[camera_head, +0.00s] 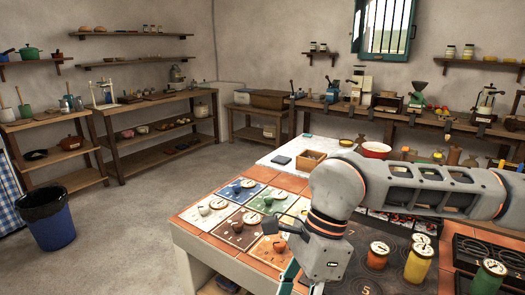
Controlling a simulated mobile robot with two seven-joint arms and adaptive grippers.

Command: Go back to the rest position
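My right arm comes in from the right across the front worktable (182,240). Its wrist is bent down over the near part of the table, beside the coloured mats. My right gripper (292,262) is partly seen at the end of this wrist; its fingertips are not clear, so I cannot tell whether it is open or shut or holds anything. My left arm and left gripper are not in view.
Coloured mats with small cups (237,228) lie left of my wrist. Canisters with dial-like tops, one yellow (418,265) and one green (487,280), stand right of it. A red-rimmed bowl (376,151) stands behind the arm. A blue bin (50,222) stands on open floor.

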